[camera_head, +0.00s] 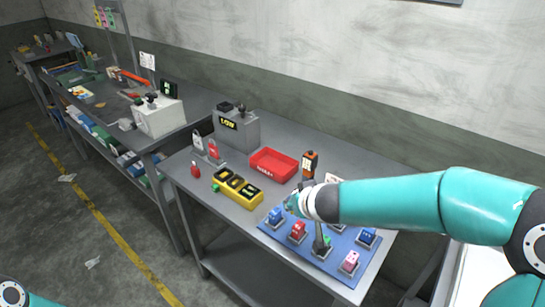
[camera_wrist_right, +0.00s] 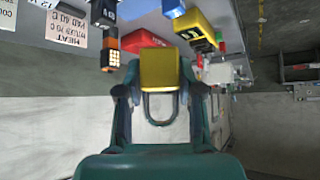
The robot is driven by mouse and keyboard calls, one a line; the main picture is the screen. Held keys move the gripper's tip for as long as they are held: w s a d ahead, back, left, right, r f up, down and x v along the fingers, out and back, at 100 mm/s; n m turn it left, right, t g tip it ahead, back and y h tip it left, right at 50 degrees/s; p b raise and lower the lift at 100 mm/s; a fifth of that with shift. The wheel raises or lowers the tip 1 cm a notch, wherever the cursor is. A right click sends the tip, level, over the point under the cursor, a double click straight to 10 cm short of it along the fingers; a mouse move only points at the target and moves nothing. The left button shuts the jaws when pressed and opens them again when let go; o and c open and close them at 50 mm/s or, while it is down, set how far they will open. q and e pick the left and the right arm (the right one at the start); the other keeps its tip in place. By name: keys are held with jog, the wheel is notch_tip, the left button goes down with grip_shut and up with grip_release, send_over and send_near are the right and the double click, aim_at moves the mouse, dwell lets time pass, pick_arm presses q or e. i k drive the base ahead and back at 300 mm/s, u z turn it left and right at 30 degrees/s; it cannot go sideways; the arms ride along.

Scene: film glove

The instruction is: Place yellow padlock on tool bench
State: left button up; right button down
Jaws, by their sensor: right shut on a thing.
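In the right wrist view, a yellow padlock (camera_wrist_right: 160,68) sits between the fingers of my right gripper (camera_wrist_right: 160,88), which is shut on it. Its grey shackle points back toward the wrist. In the head view my right gripper (camera_head: 292,203) is over the tool bench (camera_head: 240,215), near the blue mat's far left part; I cannot make out the yellow padlock there. My left gripper is not in view; only a piece of my left arm shows at the bottom left.
A blue mat (camera_head: 280,238) carries several coloured padlocks. Beside it stand a yellow block (camera_head: 237,187), a red tray (camera_head: 274,165), a black-and-orange device (camera_head: 309,164) and a grey box (camera_head: 236,130). A second bench (camera_head: 190,98) is at the left. Bare bench top shows left of the mat.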

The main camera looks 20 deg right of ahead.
aim_at(295, 156)
jog(key=u, duration=0.25)
jog(key=i, duration=0.9)
jog(key=u, duration=0.05)
